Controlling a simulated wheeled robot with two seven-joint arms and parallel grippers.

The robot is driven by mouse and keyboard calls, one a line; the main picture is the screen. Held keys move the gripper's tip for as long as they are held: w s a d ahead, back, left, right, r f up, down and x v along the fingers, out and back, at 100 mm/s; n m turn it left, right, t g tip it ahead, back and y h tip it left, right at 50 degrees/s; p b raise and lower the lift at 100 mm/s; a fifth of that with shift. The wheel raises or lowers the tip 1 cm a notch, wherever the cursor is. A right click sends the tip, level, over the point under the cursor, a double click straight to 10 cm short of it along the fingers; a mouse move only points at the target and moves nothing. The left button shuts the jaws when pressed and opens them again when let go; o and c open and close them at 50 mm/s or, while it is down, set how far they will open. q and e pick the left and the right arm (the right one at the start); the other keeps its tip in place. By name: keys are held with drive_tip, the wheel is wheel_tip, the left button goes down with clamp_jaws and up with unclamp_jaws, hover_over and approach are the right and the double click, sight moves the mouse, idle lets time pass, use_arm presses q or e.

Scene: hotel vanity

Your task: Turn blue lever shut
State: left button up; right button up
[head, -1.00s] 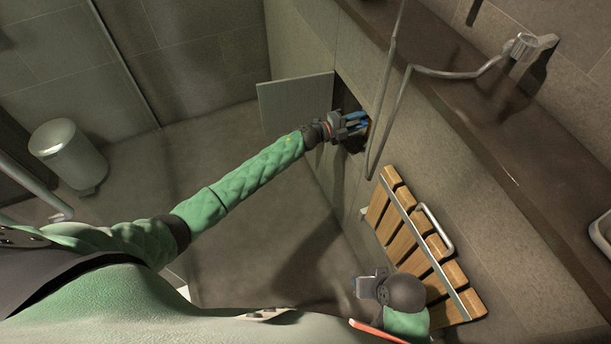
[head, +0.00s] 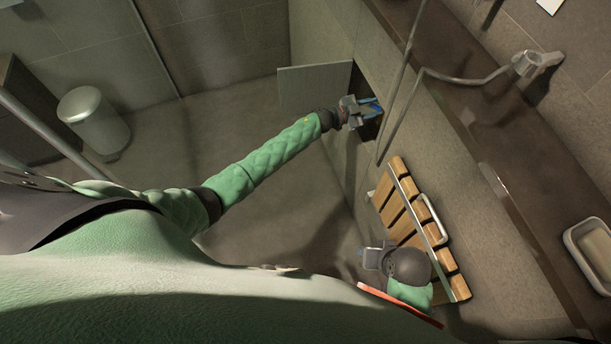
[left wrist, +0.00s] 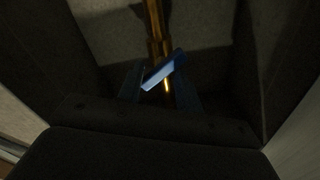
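The blue lever (left wrist: 164,71) sits across a brass pipe (left wrist: 155,22) in the left wrist view, slanted relative to the pipe. My left gripper (head: 376,106) reaches into an open wall recess in the head view, its blue fingers apart. In the left wrist view its fingers (left wrist: 160,92) stand on either side of the lever; I cannot tell whether they touch it. The lever cannot be made out in the head view. My right gripper (head: 368,258) is near the wooden seat, and its finger opening is unclear.
A grey panel door (head: 315,90) stands open left of the recess (head: 362,82). A shower hose (head: 398,110) hangs just right of the recess. A slatted wooden seat (head: 408,212) is fixed to the wall below. A metal bin (head: 93,115) stands at the left on clear floor.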

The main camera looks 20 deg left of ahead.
use_arm(q)
drive_tip(key=s+a+n, duration=0.4)
drive_tip(key=a+n, duration=0.1)
drive_tip(key=a, duration=0.2)
drive_tip(key=s+a+f+n+y+p, duration=0.1)
drive_tip(key=s+a+f+n+y, duration=0.3)
drive_tip(key=s+f, duration=0.5)
drive_tip(key=s+a+f+n+y+p, duration=0.2)
drive_tip(key=s+a+f+n+y, duration=0.2)
drive_tip(key=s+f+y, duration=0.4)
wheel_tip(320, 180, down, 5)
drive_tip(key=shift+s+a+f+y, duration=0.15)
drive_tip(key=shift+s+a+y, duration=0.15)
drive_tip(key=shift+s+a, duration=0.7)
drive_tip(key=shift+d, duration=0.1)
